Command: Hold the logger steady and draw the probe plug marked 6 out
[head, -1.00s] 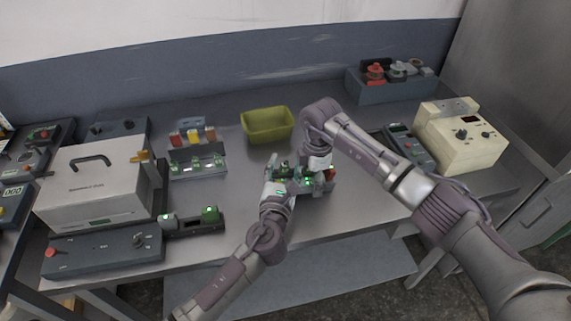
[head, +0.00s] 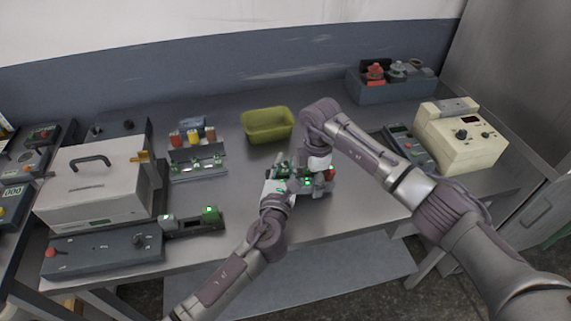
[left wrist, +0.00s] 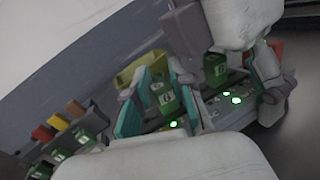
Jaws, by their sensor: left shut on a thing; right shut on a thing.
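The logger (head: 308,194) lies on the bench below the yellow-green bin, largely hidden by my grippers; part of its face with lit green lights shows in the left wrist view (left wrist: 222,105). My left gripper (head: 284,172) is shut on a green plug (left wrist: 167,100) with a white label that looks like 6, between its teal fingers. I cannot tell whether this plug is still seated. Another green labelled plug (left wrist: 216,68) stands to its right. My right gripper (head: 319,183) comes from above and is shut on the logger at its right part; its exact contact is partly hidden.
The yellow-green bin (head: 267,126) stands behind the logger. A cream meter box (head: 462,140) is at right. The bench front is fairly clear.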

